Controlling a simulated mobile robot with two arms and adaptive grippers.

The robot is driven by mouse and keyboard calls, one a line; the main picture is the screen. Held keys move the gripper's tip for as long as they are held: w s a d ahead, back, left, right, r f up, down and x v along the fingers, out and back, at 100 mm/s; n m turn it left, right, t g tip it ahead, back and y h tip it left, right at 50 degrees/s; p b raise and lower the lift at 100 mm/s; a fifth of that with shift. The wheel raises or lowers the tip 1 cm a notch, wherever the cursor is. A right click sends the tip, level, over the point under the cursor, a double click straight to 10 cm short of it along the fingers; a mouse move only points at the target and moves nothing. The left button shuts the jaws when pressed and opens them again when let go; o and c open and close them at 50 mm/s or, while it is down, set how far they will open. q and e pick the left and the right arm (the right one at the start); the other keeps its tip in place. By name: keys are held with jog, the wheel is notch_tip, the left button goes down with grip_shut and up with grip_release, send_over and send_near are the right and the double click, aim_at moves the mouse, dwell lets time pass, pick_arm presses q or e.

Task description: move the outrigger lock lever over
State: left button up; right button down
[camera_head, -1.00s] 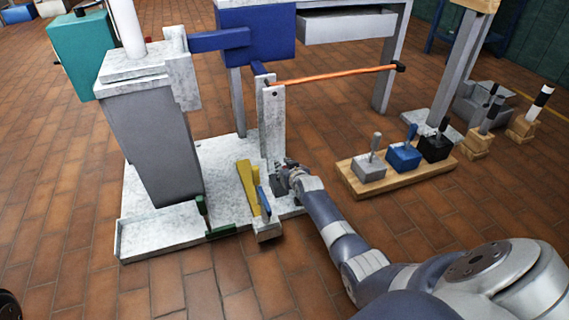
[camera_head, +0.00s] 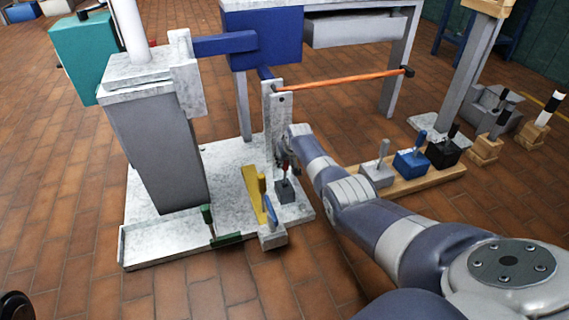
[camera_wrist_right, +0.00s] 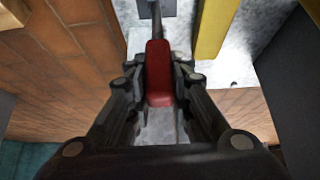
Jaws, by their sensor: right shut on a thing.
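A lever with a red handle (camera_wrist_right: 158,78) sits between the fingers of my right gripper (camera_wrist_right: 157,68) in the right wrist view, and the gripper is shut on it. In the head view the lever's small dark grey box (camera_head: 286,191) stands on the speckled white base plate (camera_head: 228,160). Its thin handle (camera_head: 285,168) rises from the box to my right gripper (camera_head: 288,155), partly hidden by it. No label shows which lever is the outrigger lock.
A yellow piece (camera_head: 254,192) and a blue-handled lever (camera_head: 271,212) stand close left of the red one. A green-handled lever (camera_head: 209,222) is farther left. A wooden board (camera_head: 408,184) with several levers is at right. An orange bar (camera_head: 340,80) crosses above.

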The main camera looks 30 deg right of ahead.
jog(key=shift+w+d+f+b, duration=0.1)
jog(key=shift+w+b, duration=0.15)
jog(key=shift+b, duration=0.05)
jog(key=shift+w+g, duration=0.1)
jog(key=shift+g, duration=0.2)
jog(key=c, duration=1.4)
grip_release()
jog(key=shift+c, duration=0.2)
jog(key=v, duration=1.2)
